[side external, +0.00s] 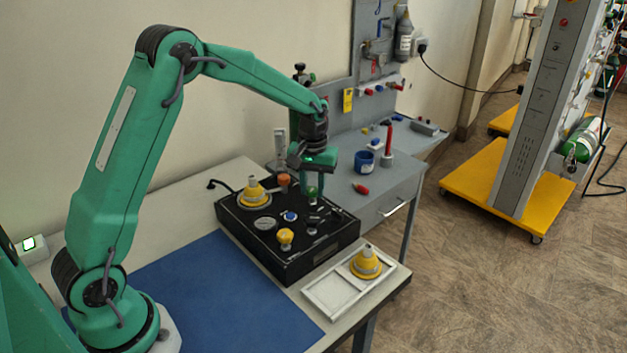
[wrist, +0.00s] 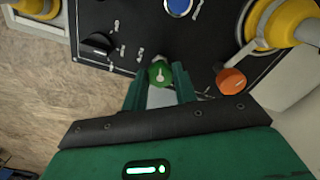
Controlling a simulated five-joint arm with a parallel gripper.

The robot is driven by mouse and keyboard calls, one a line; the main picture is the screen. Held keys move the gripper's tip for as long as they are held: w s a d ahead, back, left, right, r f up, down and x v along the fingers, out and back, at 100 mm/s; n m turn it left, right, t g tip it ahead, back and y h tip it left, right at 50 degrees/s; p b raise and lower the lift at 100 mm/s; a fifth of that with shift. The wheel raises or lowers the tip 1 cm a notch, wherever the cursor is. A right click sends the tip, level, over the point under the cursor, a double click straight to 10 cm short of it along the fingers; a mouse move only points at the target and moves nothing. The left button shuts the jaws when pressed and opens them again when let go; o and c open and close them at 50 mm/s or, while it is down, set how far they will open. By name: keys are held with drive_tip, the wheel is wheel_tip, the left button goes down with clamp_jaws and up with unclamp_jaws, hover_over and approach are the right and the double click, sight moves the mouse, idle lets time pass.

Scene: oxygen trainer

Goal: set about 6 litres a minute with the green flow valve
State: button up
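The green flow valve (wrist: 160,74) is a small round knob with a pale pointer mark on the black panel (wrist: 205,60). In the wrist view it sits between the tips of my gripper (wrist: 160,82), one finger on each side. The gap is about as wide as the knob, and I cannot tell whether the fingers touch it. In the side view my gripper (side external: 313,190) points down over the far right part of the black box (side external: 290,262). A clear upright tube (side external: 280,148), perhaps the flow gauge, stands behind the box; its reading is too small to tell.
An orange knob (wrist: 231,81) lies right of the green one, a black knob (wrist: 97,45) to its left and a blue button (wrist: 179,5) above. A blue mat (side external: 220,295) lies in front.

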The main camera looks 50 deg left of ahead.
sight(313, 189)
drive_tip(key=shift+r+m, duration=0.1)
drive_tip(key=shift+m, duration=0.7)
drive_tip(key=o, duration=1)
drive_tip(key=shift+r, duration=0.1)
wheel_tip(313, 189, up, 7)
drive_tip(key=shift+f, duration=0.1)
drive_tip(key=shift+r, duration=0.4)
